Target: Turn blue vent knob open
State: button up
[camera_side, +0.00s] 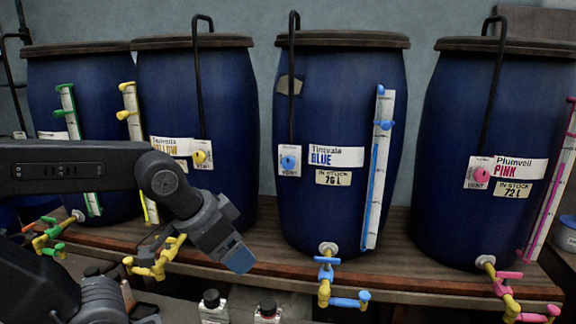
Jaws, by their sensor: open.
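The blue vent knob (288,163) is a small round blue knob on a white plate marked VENT. It sits on the front of the blue vat (330,215), left of the label reading "Tinsvala BLUE". My gripper (238,258) is in front of the shelf edge, below and left of the knob and well apart from it. It points down and to the right. My gripper is open, and I see nothing held in it.
The yellow vat (228,100) with a yellow vent knob (199,157) and the pink vat (505,110) with a pink knob (480,172) flank the blue vat. A blue tap (327,270) juts out below it. Bottles (213,305) stand low in front. Space before the blue knob is clear.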

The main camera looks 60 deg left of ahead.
jog(key=w+a+t, duration=0.1)
jog(key=w+t, duration=0.2)
jog(key=w, duration=0.8)
jog(key=n+t+y, duration=0.1)
jog(key=t+y, duration=0.3)
jog(key=y, duration=0.9)
send_near(288, 164)
jog(key=x, duration=1)
jog(key=shift+w+a, duration=0.1)
jog(key=shift+c, duration=0.2)
jog(key=shift+n, duration=0.3)
jog(key=c, duration=0.9)
